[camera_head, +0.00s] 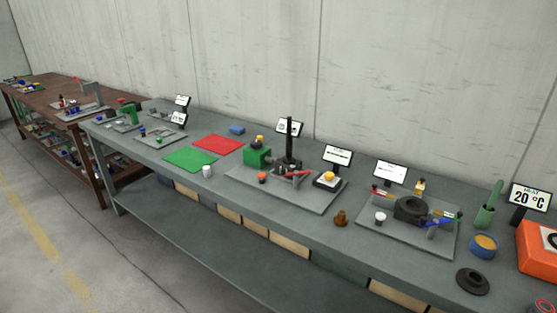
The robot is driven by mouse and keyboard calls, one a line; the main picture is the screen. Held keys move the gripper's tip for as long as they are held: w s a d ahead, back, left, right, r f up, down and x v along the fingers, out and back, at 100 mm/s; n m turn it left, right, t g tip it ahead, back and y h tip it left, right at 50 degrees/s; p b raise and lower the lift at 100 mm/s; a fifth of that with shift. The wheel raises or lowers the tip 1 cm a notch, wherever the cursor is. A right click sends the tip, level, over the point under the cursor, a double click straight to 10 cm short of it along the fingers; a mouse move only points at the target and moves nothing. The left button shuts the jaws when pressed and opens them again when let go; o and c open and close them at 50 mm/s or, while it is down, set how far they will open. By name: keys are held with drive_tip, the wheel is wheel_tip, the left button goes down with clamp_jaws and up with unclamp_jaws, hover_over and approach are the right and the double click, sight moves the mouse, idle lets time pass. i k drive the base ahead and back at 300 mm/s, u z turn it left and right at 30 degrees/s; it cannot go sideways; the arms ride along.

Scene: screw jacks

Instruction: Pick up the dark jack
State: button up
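I cannot tell for sure which thing is the dark jack. A small black round piece (472,281) with a low raised centre lies on the grey bench (290,215) at the front right. A small brown piece (341,218) with a narrower top stands near the bench's front edge, between two grey plates. A larger dark ring-shaped piece (410,207) sits on the right grey plate. My gripper is not in view.
Green (190,157) and red (218,144) mats lie further left. A blue-rimmed tin (484,245) and an orange device (538,248) stand near the black piece. Floor is clear in front.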

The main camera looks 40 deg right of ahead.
sight(291, 165)
drive_tip(key=z, duration=4.35)
drive_tip(key=i, duration=0.1)
drive_tip(key=u, duration=3.2)
